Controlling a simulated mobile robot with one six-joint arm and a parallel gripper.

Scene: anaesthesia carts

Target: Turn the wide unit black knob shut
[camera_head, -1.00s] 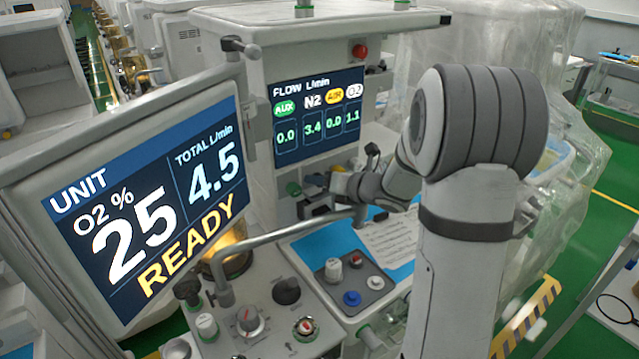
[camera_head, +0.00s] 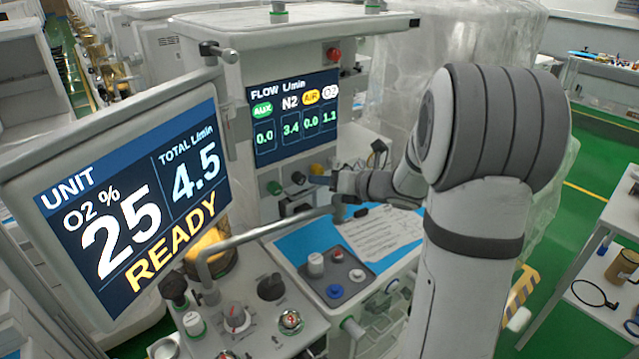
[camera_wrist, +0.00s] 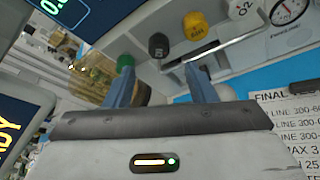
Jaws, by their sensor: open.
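The black knob (camera_head: 298,178) is on the front panel below the flow screen (camera_head: 293,118), between a green knob (camera_head: 274,187) and a yellow one (camera_head: 318,169). The wrist view shows the black knob (camera_wrist: 158,46) beyond my fingertips and between them sideways, apart from both. My gripper (camera_wrist: 157,76) is open and empty, its two blue fingers pointing at the panel. In the head view my gripper (camera_head: 322,181) is just right of the black knob, below the yellow one. The screen reads N2 3.4, O2 1.1, AUX and AIR 0.0.
A grey rail (camera_head: 265,232) crosses below my gripper. The large READY monitor (camera_head: 135,200) stands at the left. Another black knob (camera_head: 271,287) is on the lower console. A printed sheet (camera_head: 375,238) lies on the blue worktop. A white O2 knob (camera_wrist: 241,9) is right of the yellow one.

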